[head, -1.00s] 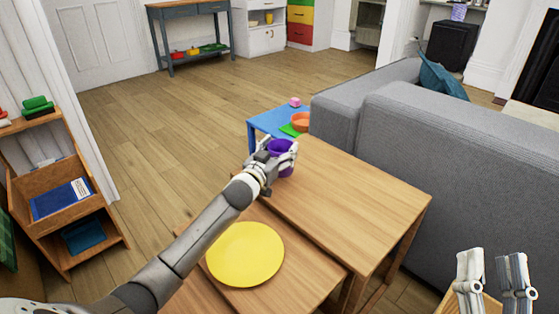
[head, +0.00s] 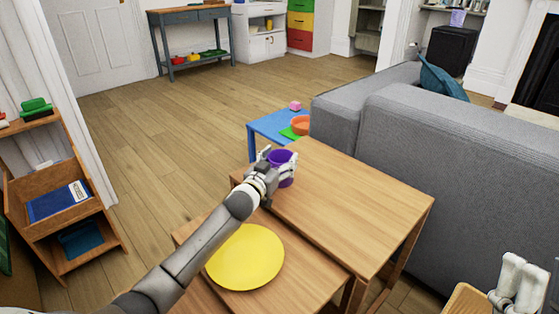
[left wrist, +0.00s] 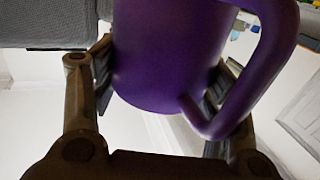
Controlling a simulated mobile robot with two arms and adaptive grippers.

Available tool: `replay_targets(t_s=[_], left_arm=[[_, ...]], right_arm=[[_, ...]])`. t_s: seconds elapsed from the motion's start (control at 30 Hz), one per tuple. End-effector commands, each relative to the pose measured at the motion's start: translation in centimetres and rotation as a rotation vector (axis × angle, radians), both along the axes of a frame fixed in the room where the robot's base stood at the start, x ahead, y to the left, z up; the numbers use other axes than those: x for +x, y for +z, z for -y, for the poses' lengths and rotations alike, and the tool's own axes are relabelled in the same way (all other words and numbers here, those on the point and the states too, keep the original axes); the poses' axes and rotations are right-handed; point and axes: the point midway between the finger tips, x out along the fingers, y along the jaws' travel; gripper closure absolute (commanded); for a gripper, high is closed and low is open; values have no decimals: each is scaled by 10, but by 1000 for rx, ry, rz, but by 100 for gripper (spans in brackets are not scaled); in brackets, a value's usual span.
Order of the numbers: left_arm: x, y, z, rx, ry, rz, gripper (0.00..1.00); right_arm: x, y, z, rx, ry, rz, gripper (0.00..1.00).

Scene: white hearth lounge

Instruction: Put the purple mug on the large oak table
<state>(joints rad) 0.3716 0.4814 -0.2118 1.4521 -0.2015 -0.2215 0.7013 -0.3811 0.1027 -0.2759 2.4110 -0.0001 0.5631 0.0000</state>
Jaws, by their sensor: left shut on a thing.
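The purple mug (head: 284,167) is in my left gripper (head: 276,163), upright, at the far left corner of the large oak table (head: 345,205) in the head view. In the left wrist view the mug (left wrist: 165,60) fills the upper middle, between the two fingers, with its handle to the right. I cannot tell whether the mug's base touches the tabletop.
A yellow plate (head: 245,257) lies on a lower oak table in front. A blue table (head: 268,127) with an orange bowl (head: 300,124) stands behind. A grey sofa (head: 450,170) borders the right side. Most of the large oak tabletop is bare.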

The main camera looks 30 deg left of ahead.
Motion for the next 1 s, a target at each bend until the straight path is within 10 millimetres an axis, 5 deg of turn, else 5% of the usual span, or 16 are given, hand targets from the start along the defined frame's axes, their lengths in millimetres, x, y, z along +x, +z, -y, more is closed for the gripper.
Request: replay_targets(t_s=[0.13,0.17,0.3,0.77,1.0], left_arm=[[0,-1,0,0,-1,3,65],[0,-2,0,0,0,0,29],[0,-2,0,0,0,0,11],[0,1,0,1,0,0,11],[-24,1,1,0,-1,-1,11]], right_arm=[[-3,1,1,6,1,19,60],[-4,2,1,7,1,20,60],[-3,2,1,5,1,19,60],[-1,2,0,2,1,6,60],[26,-15,-4,-49,-10,-163,60]])
